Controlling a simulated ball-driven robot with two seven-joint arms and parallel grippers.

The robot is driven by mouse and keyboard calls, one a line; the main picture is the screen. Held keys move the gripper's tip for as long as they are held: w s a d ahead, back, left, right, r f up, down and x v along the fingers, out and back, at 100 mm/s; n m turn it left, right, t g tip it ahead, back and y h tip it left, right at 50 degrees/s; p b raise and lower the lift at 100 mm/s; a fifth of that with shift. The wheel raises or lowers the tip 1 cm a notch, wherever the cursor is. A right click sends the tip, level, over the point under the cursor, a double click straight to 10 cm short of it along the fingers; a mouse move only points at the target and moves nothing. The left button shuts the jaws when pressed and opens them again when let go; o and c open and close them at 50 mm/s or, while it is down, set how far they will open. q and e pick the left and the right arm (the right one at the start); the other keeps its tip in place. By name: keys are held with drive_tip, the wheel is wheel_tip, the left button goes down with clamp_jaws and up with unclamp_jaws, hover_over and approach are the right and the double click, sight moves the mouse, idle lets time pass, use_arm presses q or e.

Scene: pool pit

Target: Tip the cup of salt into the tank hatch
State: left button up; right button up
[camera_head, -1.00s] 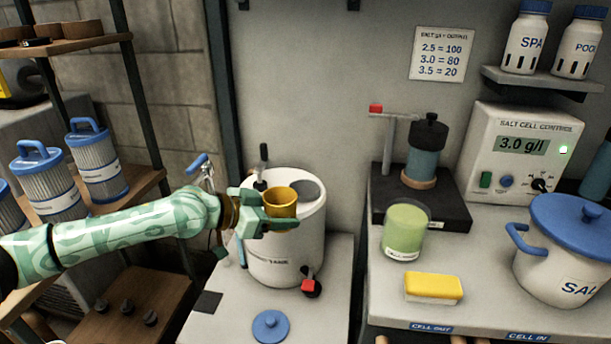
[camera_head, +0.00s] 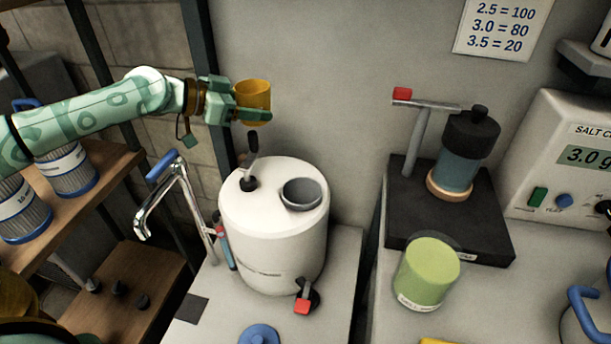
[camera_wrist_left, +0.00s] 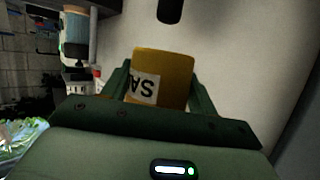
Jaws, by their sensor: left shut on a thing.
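My left gripper (camera_head: 247,108) is shut on a yellow cup (camera_head: 253,95), holding it about upright in the air. The cup, with part of a label, also shows between the fingers in the left wrist view (camera_wrist_left: 165,72). The cup's contents cannot be seen. Below it stands the white tank (camera_head: 272,240) with an open round hatch (camera_head: 303,193) on its top. The cup is above and left of the hatch, apart from the tank. A blue lid (camera_head: 259,335) lies on the bench in front of the tank. My right gripper is not in view.
A black-handled lever (camera_head: 251,165) rises from the tank top, close under the cup. A chrome tap (camera_head: 175,200) stands left of the tank. A green jar (camera_head: 427,273) and a black stand (camera_head: 440,225) are at right. Shelves with filters (camera_head: 66,170) are at left.

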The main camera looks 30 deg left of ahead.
use_arm(q)
drive_tip(key=shift+w+d, duration=0.1)
drive_tip(key=shift+w, duration=0.15)
drive_tip(key=shift+s+d+m+h, duration=0.1)
drive_tip(key=shift+s+m+h, duration=0.2)
drive_tip(key=shift+h, duration=0.1)
drive_tip(key=shift+w, duration=0.1)
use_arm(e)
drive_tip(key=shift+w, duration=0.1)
